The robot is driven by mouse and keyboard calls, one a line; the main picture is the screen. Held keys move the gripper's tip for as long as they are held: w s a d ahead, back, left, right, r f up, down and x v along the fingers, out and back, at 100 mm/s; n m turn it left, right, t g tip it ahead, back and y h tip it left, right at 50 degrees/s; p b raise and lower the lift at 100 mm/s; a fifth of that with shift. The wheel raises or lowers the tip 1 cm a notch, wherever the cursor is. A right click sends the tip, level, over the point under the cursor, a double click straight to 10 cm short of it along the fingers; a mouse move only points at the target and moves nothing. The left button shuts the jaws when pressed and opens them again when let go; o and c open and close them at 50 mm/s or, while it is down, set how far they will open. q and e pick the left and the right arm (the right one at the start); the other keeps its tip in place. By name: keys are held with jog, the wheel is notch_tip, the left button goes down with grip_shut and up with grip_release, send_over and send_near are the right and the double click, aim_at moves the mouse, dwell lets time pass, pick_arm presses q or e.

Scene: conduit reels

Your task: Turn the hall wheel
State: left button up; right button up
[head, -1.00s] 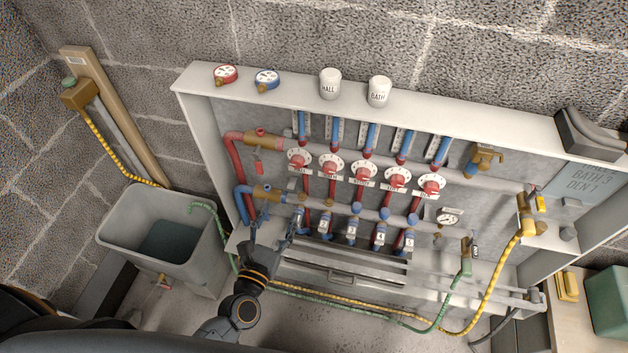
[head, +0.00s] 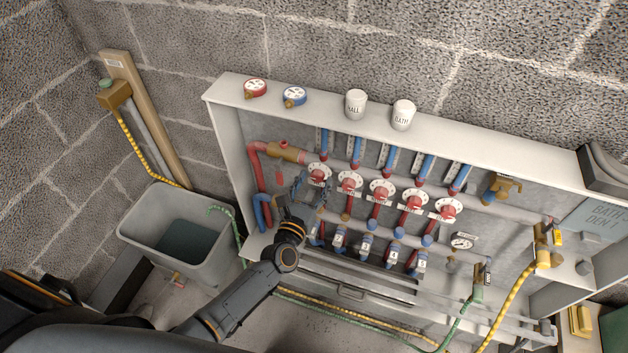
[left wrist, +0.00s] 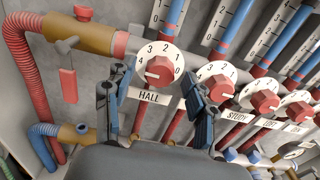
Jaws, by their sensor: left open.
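The hall wheel (head: 319,172) is a red knob on a white numbered dial, leftmost in the row of wheels. In the left wrist view the hall wheel (left wrist: 160,70) has the label HALL (left wrist: 149,96) below it and a pale mark on its left side. My left gripper (head: 304,190) is open in front of the manifold, just below the hall wheel. In the left wrist view its two fingers stand either side of the hall dial, apart from the knob. My right gripper is not in view.
White pots marked HALL (head: 355,104) and BATH (head: 403,115) stand on the cabinet top. A grey bin (head: 135,225) is at left.

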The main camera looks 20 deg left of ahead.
pick_arm(q)
jog(key=shift+w, duration=0.25)
jog(key=c, duration=1.2)
jog(key=shift+o, duration=0.2)
